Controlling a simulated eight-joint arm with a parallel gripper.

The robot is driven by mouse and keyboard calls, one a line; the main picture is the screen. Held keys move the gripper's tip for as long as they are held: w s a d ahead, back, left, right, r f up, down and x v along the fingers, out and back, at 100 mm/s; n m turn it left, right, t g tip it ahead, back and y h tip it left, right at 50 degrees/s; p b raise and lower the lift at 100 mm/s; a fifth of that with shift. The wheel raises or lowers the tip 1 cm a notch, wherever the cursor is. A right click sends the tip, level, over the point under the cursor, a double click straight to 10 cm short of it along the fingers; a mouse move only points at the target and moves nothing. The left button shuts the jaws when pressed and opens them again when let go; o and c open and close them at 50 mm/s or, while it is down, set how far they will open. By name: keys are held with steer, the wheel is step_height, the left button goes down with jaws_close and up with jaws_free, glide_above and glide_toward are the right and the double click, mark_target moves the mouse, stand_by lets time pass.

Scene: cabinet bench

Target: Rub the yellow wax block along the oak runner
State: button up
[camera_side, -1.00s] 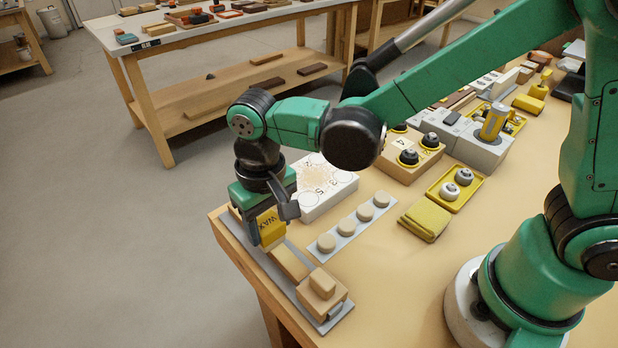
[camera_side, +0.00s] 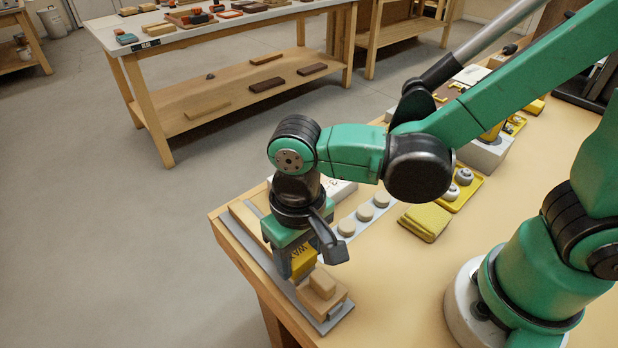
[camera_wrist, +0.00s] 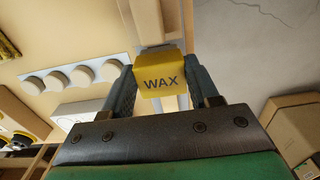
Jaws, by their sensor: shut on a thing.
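The yellow wax block (camera_side: 303,262), marked WAX, is between the fingers of my gripper (camera_side: 300,272), which is shut on it. The wrist view shows the wax block (camera_wrist: 160,78) squarely between both fingertips. The oak runner (camera_side: 246,219) is a pale wooden strip on a grey plate along the bench's front left edge. My gripper is over the runner's near end, close to the stepped wooden block (camera_side: 322,290). The gripper hides part of the runner, and I cannot tell whether the wax touches it.
A grey strip with several round wooden pegs (camera_side: 364,212) lies right of my gripper. The bench's front left edge is close to the runner. Bare bench lies right of the stepped block.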

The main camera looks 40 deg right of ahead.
steer(key=shift+s, duration=0.8)
jaws_close()
steer(key=shift+w, duration=3.85)
steer(key=shift+w+f, duration=0.2)
steer(key=shift+w, duration=1.75)
steer(key=shift+w+r, duration=0.1)
steer(key=shift+w, duration=3.55)
steer(key=shift+f, duration=0.2)
step_height(320, 180, up, 6)
